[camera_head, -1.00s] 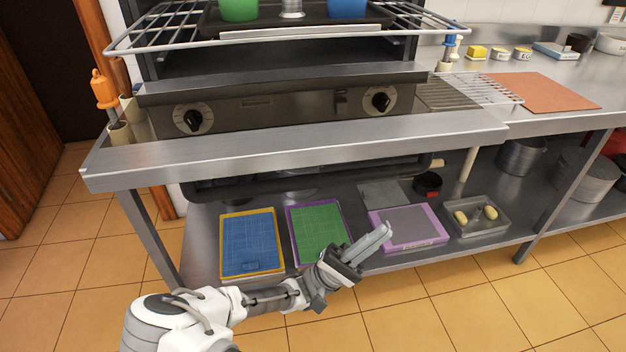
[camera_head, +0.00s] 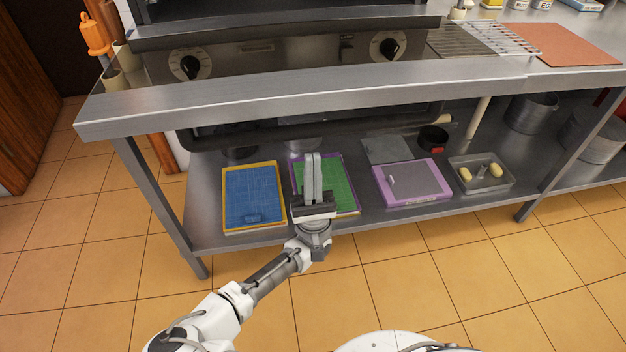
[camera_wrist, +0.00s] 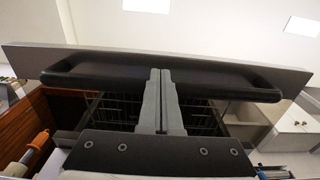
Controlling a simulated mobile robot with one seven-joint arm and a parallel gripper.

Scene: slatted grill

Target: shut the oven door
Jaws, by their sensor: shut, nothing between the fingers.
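The oven front shows in the head view as a dark panel with two knobs (camera_head: 290,58). A black bar with curved ends, apparently the oven door's handle (camera_head: 300,131), shows below the steel counter edge (camera_head: 300,97). How far the door stands open I cannot tell, as the counter hides most of it. My gripper (camera_head: 313,156) is shut and empty, low in front of the counter, its fingers pointing away from me. In the wrist view the fingers (camera_wrist: 160,72) overlap the middle of the black handle (camera_wrist: 215,76); contact cannot be told.
On the lower shelf lie a blue board (camera_head: 252,190), a green board (camera_head: 340,185), a purple-edged board (camera_head: 412,182) and a tray (camera_head: 481,188). A counter leg (camera_head: 165,205) stands at the left. The tiled floor in front (camera_head: 430,270) is clear.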

